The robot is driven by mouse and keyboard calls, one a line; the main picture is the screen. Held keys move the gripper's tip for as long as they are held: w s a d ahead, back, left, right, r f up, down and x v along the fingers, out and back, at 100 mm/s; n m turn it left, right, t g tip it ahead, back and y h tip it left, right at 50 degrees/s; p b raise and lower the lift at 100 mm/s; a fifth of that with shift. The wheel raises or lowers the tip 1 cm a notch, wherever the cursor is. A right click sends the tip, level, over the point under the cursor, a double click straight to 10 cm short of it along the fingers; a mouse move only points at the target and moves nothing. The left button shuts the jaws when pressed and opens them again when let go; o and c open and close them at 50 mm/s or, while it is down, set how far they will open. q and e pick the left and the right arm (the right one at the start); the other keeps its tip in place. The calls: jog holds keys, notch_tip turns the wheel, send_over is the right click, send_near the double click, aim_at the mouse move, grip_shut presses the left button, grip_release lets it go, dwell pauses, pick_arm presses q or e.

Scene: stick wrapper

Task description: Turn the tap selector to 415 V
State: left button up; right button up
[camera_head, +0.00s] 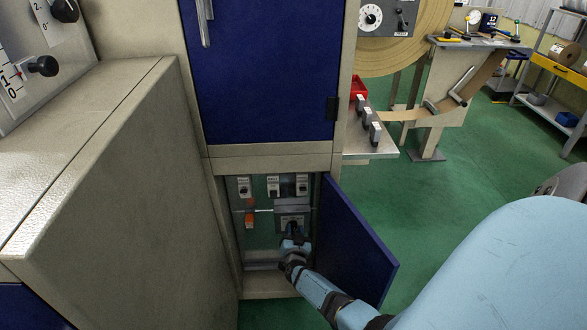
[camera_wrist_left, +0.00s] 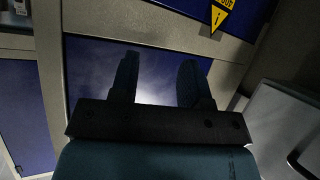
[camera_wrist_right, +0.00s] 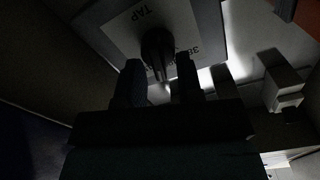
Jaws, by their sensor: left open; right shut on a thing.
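The tap selector (camera_wrist_right: 157,45) is a dark knob on a pale plate (camera_wrist_right: 120,35) lettered TAP, seen in the right wrist view. Part of a number starting 38 shows at the plate's right; the setting is unclear in the dark. In the head view the selector plate (camera_head: 292,219) sits low inside the open cabinet. My right gripper (camera_head: 293,235) reaches into the cabinet and covers part of it. In the right wrist view my right gripper (camera_wrist_right: 158,66) has its fingers on either side of the knob, shut on it. My left gripper (camera_wrist_left: 158,78) is open and empty before a blue panel.
Several small switches, including one at the right (camera_head: 302,187), line the cabinet's top. An orange-red part (camera_head: 250,214) is at its left. The open blue door (camera_head: 358,245) stands close right of my right arm.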

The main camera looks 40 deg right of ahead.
pick_arm(q)
jog(key=shift+d+f+b, duration=0.1)
jog(key=shift+d+b, duration=0.1)
jog(key=shift+b, duration=0.75)
pick_arm(e)
jog(key=m, duration=0.5)
jog(key=shift+s+d+f+m, duration=0.1)
jog(key=shift+s+d+m, duration=0.1)
jog(key=shift+m, duration=0.1)
pick_arm(q)
jog(key=shift+d, duration=0.1)
jog(key=shift+w, duration=0.15)
pick_arm(e)
jog(key=o, duration=0.9)
pick_arm(q)
jog(key=shift+r, duration=0.25)
jog(key=shift+r, duration=0.1)
